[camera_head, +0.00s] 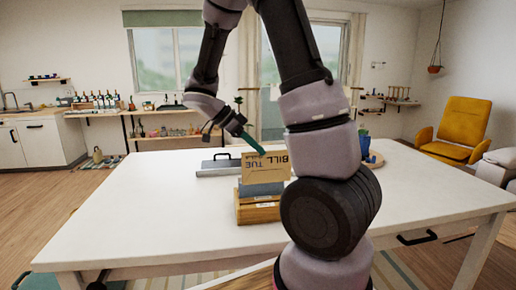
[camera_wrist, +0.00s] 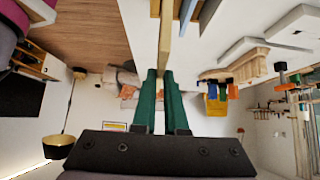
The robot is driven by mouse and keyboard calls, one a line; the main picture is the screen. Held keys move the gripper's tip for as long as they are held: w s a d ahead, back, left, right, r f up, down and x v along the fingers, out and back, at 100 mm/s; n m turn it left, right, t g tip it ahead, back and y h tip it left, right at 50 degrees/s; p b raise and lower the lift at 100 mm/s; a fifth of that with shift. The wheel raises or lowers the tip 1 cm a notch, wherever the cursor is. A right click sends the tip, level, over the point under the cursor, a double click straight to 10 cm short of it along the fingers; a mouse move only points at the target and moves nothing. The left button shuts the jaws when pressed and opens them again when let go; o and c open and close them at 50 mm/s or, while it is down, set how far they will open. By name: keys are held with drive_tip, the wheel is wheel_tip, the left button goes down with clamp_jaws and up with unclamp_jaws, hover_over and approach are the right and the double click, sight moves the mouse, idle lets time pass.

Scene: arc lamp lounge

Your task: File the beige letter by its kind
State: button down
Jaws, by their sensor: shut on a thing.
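The beige letter (camera_head: 262,168) shows a printed face with "BILL" and "TUE" on it, appearing turned over. My gripper (camera_head: 254,146) has green fingers shut on the letter's upper edge. In the wrist view the green fingers (camera_wrist: 160,98) pinch the letter (camera_wrist: 166,38), seen edge-on. A wooden sorter (camera_head: 258,213) stands on the table just below the letter, with a blue-grey piece (camera_head: 262,189) upright in it. In the wrist view a blue piece (camera_wrist: 187,9) stands beside the letter. I cannot tell whether the letter's lower edge is inside a slot.
A grey flat case with a dark handle (camera_head: 218,167) lies behind and left of the sorter on the white table (camera_head: 130,205). A blue cup (camera_head: 364,143) stands at the back right, beyond my arm. The table's left side is clear.

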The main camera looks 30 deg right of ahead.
sight(255, 175)
drive_tip(key=shift+a+r, duration=0.2)
drive_tip(key=shift+a, duration=0.05)
drive_tip(key=shift+f, duration=2.7)
drive_tip(key=shift+f, duration=0.4)
drive_tip(key=shift+f, duration=0.25)
drive_tip(key=shift+f, duration=1.6)
drive_tip(key=c, duration=0.9)
unclamp_jaws()
